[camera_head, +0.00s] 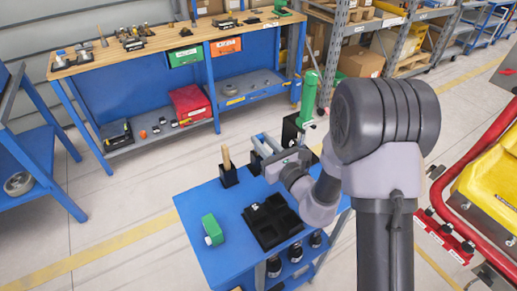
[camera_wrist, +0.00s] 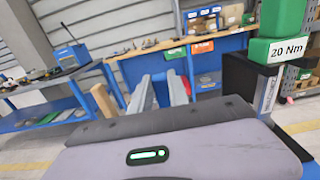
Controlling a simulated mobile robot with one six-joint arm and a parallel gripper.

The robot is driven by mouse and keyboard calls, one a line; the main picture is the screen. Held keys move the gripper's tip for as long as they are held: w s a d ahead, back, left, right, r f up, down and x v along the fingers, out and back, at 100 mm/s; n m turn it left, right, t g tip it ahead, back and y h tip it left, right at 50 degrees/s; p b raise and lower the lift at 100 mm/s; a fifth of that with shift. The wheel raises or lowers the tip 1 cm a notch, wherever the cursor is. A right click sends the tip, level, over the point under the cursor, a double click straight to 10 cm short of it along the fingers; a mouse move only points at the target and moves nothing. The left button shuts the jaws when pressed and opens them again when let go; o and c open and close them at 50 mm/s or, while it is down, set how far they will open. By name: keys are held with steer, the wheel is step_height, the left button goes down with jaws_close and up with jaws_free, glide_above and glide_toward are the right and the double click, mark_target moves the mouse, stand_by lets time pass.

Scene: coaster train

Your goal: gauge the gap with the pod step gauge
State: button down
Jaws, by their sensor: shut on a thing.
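My gripper (camera_head: 267,146) is over the far edge of the blue cart (camera_head: 190,208). In the wrist view its two grey fingers (camera_wrist: 160,93) point forward, with a narrow space between them. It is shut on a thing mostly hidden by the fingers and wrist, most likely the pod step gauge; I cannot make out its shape. A black holder (camera_head: 254,164) stands just below the fingers. The gap to be gauged cannot be made out in either view.
A wooden handle (camera_head: 226,157) stands left of my gripper, and a green 20 Nm tool (camera_head: 309,95) stands right of it. A black tray (camera_head: 264,240) and green item (camera_head: 212,228) lie on the cart. A yellow and red coaster car (camera_head: 487,180) is at right.

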stand_by(0.6)
step_height(320, 180, up, 10)
steer(key=p, duration=0.5)
stand_by(0.9)
